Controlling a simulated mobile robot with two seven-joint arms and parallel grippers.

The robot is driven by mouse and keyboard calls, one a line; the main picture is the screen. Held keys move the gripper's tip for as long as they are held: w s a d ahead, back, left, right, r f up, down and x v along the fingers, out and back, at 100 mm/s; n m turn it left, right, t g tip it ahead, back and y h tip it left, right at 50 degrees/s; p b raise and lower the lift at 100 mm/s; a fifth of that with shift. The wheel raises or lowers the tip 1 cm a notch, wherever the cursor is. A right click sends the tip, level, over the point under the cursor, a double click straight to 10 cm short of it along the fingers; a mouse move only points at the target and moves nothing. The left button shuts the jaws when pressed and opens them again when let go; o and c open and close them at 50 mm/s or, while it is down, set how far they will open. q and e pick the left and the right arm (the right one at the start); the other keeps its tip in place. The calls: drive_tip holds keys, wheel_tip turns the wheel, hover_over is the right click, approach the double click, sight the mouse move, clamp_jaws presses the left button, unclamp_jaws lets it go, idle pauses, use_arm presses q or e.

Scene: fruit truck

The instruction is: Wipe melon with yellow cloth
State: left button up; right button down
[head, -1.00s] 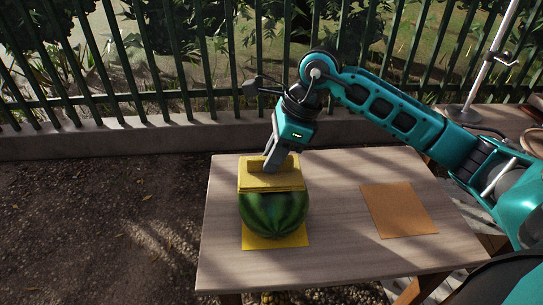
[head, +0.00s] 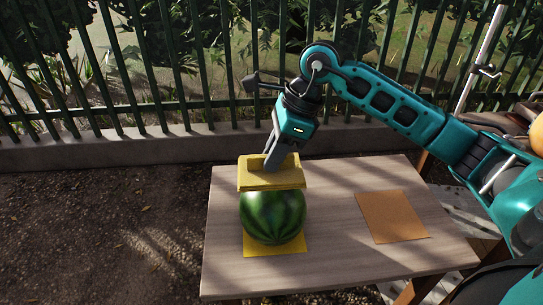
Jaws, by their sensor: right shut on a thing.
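A striped green melon (head: 273,217) stands on a yellow mat (head: 278,249) near the left side of the wooden table. My right gripper (head: 272,166) is shut on a folded yellow cloth (head: 271,182), which is over the top of the melon. Whether the cloth touches the melon is hard to tell from this angle. The fingertips are partly hidden in the cloth. My left gripper is not in view.
An orange-brown mat (head: 393,217) lies bare on the right of the table (head: 335,260). A green metal fence (head: 180,75) on a low stone kerb (head: 100,150) runs behind. A light-coloured pole (head: 480,60) stands at the upper right.

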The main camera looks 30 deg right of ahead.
drive_tip(key=shift+r+p, duration=0.85)
drive_tip(key=shift+r, duration=0.75)
drive_tip(key=shift+a+f, duration=0.1)
